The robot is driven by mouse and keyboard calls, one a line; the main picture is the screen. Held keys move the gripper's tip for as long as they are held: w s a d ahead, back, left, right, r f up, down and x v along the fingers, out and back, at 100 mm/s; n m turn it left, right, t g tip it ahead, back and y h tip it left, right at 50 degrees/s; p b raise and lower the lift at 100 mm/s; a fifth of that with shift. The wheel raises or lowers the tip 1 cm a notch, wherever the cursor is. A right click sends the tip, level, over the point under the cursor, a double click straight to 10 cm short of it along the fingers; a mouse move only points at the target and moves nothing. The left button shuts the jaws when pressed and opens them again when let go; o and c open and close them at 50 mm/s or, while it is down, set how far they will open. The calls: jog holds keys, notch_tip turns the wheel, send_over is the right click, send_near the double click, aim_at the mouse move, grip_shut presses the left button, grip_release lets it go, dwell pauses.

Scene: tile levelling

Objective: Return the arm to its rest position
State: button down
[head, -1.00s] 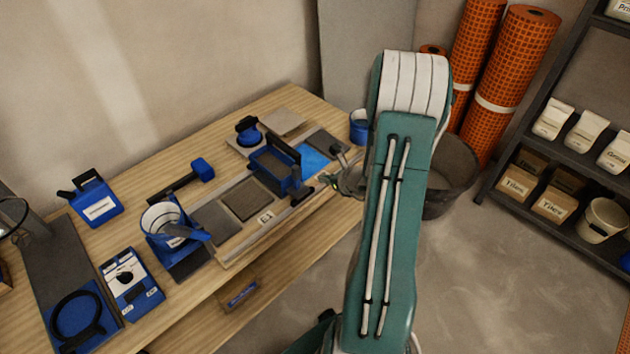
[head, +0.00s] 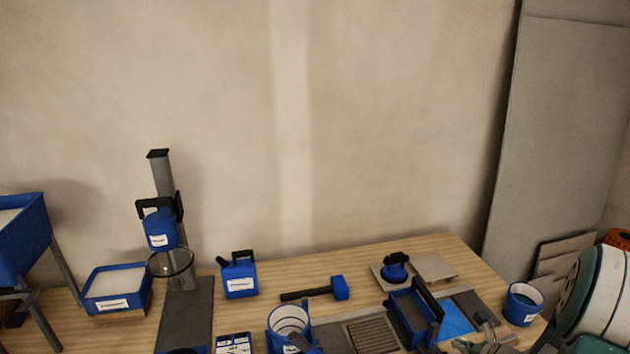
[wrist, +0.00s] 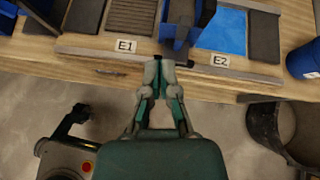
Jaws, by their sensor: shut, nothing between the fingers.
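My gripper (wrist: 160,88) is shut and empty in the wrist view, its fingertips over the front edge of the wooden workbench (wrist: 75,66). It lies just in front of a blue block-shaped tool with a black handle, between the labels E1 (wrist: 126,46) and E2 (wrist: 221,60). In the head view the gripper (head: 488,340) shows small at the lower right, partly cut off by the frame. My arm stands at the right edge of that view.
The workbench (head: 285,270) holds a blue mallet (head: 338,288), a blue jug (head: 239,278), a blue bucket (head: 523,306) and a mixer stand (head: 163,215). A dark round tub (wrist: 262,130) stands on the floor to the right in the wrist view.

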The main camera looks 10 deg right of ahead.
jog(key=s+a+r+n+g+y, duration=0.2)
jog(key=a+r+n+g, duration=0.1)
jog(key=a+r+n, duration=0.65)
jog(key=s+a+r+n+g+y, duration=0.15)
jog(key=a+r+n, duration=0.45)
jog(key=a, duration=0.6)
jog(key=s+a+r+n+h, duration=0.2)
jog(key=s+r+n+h, duration=0.1)
jog(key=s+n, duration=0.4)
jog(key=s+a+r+n+h, duration=0.2)
jog(key=s+n, duration=0.4)
jog(key=n, duration=0.4)
notch_tip(320, 180, up, 2)
jog(key=shift+s+a+r+g+h, duration=0.15)
jog(key=shift+s+a+g+h, duration=0.25)
jog(key=shift+g+h, duration=0.05)
